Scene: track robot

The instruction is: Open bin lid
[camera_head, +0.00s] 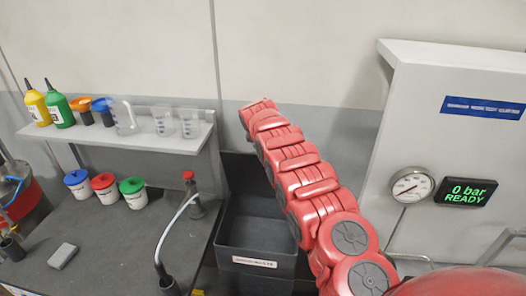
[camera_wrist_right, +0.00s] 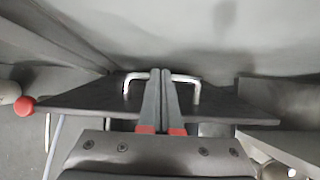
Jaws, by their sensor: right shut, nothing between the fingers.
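The dark grey bin (camera_head: 257,263) stands below the shelf's right end, and its inside shows from above. Its dark lid (camera_head: 237,172) stands raised at the back against the wall, partly hidden by my red right arm. In the right wrist view the lid (camera_wrist_right: 225,100) carries a pale metal handle (camera_wrist_right: 127,88). My right gripper (camera_wrist_right: 162,74) is shut and empty, with its fingers across the middle of the handle. Whether they touch it I cannot tell. The right fingertips are hidden in the head view. My left gripper is in neither view.
A shelf (camera_head: 90,135) above holds bottles and beakers. A white cabinet (camera_head: 450,150) with a gauge (camera_head: 411,185) stands at right.

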